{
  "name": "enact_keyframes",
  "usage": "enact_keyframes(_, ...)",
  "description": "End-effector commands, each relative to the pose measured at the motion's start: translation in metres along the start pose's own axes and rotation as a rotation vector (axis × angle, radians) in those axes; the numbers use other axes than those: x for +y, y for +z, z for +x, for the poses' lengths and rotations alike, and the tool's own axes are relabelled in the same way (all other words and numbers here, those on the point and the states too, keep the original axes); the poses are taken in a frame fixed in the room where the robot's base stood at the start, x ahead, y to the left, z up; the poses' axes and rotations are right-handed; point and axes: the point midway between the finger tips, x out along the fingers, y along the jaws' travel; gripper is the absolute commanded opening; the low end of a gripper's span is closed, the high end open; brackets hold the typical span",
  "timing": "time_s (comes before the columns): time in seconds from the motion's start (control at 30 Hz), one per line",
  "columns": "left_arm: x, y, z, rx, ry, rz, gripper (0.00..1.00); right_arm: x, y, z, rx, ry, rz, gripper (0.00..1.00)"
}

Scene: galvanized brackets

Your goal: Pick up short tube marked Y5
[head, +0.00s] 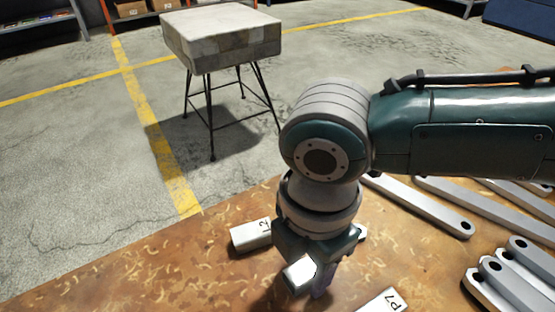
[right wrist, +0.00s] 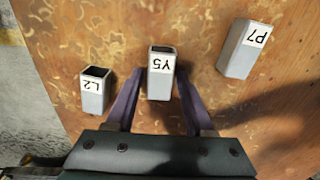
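The short tube marked Y5 (right wrist: 161,80) is a pale grey square tube with an open dark end and a white label. In the right wrist view it lies on the brown tabletop, between the two purple fingers of my right gripper (right wrist: 160,88). The fingers are apart, one on each side, with small gaps showing beside the tube. In the head view my right gripper (head: 318,285) points down at the table; I cannot clearly make out Y5 there. My left gripper is not in view.
Tube L2 (right wrist: 94,92) lies left of Y5 and tube P7 (right wrist: 244,50) right of it; in the head view, L2 (head: 251,235) and P7 (head: 384,302) flank my gripper. Several long galvanized brackets (head: 440,212) lie on the right. A stool (head: 222,40) stands beyond the table.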

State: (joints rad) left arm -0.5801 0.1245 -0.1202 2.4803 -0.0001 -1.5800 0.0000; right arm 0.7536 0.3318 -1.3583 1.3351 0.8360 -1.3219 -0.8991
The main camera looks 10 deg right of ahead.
Motion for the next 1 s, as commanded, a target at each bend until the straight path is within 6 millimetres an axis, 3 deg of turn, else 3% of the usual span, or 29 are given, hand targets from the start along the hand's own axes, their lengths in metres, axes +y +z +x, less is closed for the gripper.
enact_keyframes(0.03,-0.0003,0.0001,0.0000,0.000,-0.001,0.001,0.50,0.0000,0.0001,0.0000,0.000,0.000,0.000,0.47)
enact_keyframes(0.47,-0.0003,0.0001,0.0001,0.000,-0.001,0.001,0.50,-0.0001,0.0003,0.0000,0.000,0.000,0.000,0.00)
enact_keyframes(0.83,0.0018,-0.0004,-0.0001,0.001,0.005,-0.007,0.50,0.0000,0.0003,-0.0003,0.000,0.000,0.000,0.00)
enact_keyframes(1.0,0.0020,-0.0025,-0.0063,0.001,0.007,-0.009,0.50,0.0003,0.0004,-0.0095,0.000,0.001,0.000,0.00)
